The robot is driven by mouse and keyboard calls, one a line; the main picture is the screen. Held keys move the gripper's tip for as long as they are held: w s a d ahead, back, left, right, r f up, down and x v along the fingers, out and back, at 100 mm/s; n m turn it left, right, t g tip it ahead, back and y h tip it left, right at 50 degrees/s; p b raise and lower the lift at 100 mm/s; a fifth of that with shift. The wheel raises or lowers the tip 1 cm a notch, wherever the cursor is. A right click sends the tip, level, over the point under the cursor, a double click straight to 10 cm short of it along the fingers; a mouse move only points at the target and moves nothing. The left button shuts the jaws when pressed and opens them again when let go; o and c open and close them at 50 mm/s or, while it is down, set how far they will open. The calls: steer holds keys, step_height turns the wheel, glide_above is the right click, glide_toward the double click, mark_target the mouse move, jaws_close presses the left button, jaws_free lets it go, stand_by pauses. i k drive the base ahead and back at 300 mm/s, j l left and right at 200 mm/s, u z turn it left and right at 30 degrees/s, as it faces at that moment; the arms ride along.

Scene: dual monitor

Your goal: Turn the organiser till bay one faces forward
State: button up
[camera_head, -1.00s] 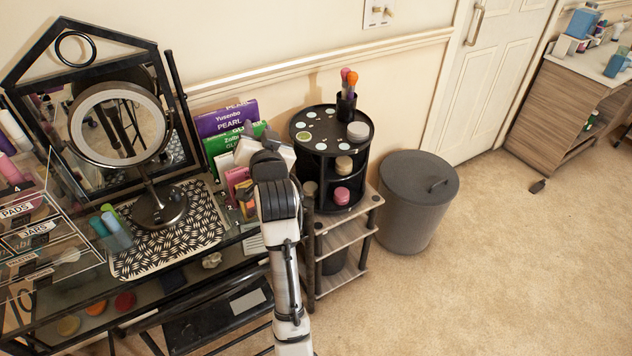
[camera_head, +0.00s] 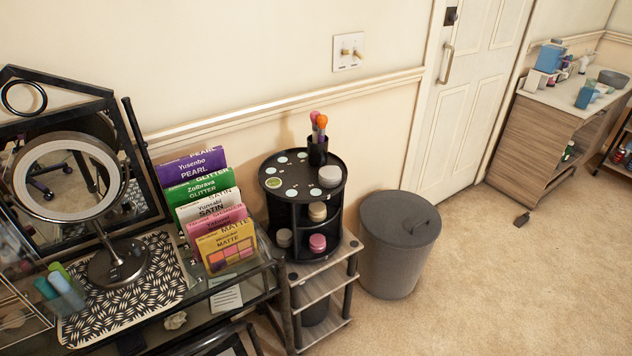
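The organiser (camera_head: 269,218) is a round black tiered carousel on a small wooden side shelf, right of the vanity table. A black cup with brushes (camera_head: 317,149) and a grey-white jar (camera_head: 329,176) stand on top. The open bays facing me hold a tan jar (camera_head: 317,211), a pink-lidded jar (camera_head: 317,243) and a pale jar (camera_head: 284,237). No bay number is readable. My gripper and arm are out of view.
The wooden side shelf (camera_head: 318,280) bears the organiser. A grey lidded bin (camera_head: 398,245) stands close on its right. Upright palettes (camera_head: 226,246) in a rack and a ring mirror (camera_head: 70,178) stand on the vanity at left.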

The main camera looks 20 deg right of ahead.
mark_target(287, 180)
steer(key=i+l+u, duration=0.35)
steer(key=l, duration=1.05)
steer(key=i+l+u, duration=0.3)
steer(key=l, duration=1.2)
steer(key=l+u, duration=0.35)
steer(key=l, duration=1.15)
steer(key=i, duration=0.5)
